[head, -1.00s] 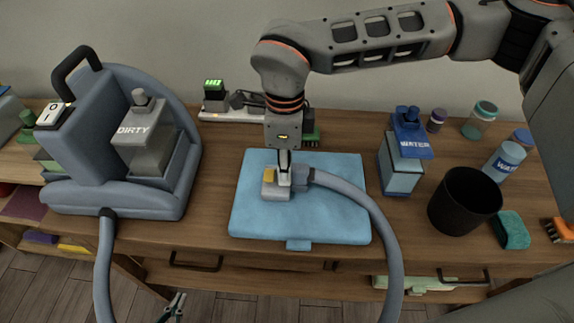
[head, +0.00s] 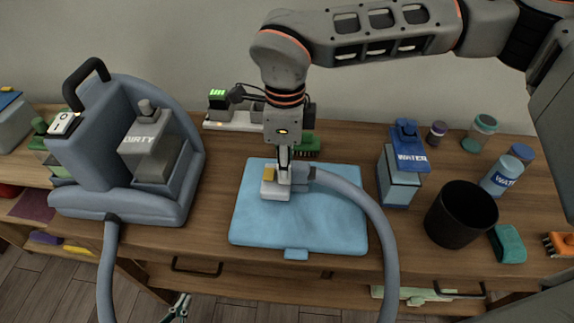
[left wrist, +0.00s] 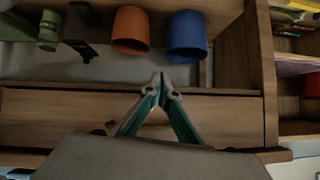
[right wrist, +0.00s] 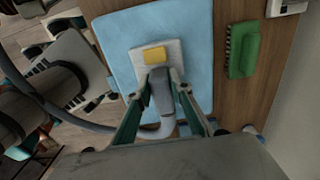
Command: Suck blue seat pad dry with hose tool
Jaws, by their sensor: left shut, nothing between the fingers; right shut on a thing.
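The blue seat pad (head: 305,225) lies flat on the wooden bench. My right gripper (head: 284,168) is shut on the hose tool (head: 275,190), a pale head with a yellow block on top. The head is at the back left part of the pad and appears to rest on it. The right wrist view also shows the tool head (right wrist: 143,55) over the pad (right wrist: 110,35). A grey hose (head: 372,215) curves off the tool to the right and down. My left gripper (head: 178,308) is shut and empty, low in front of the bench; its closed tips show in the left wrist view (left wrist: 160,82).
A grey extractor machine (head: 100,150) with a DIRTY tank (head: 150,143) stands left. A green brush (head: 306,145) lies behind the pad. Bare wood flanks the pad.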

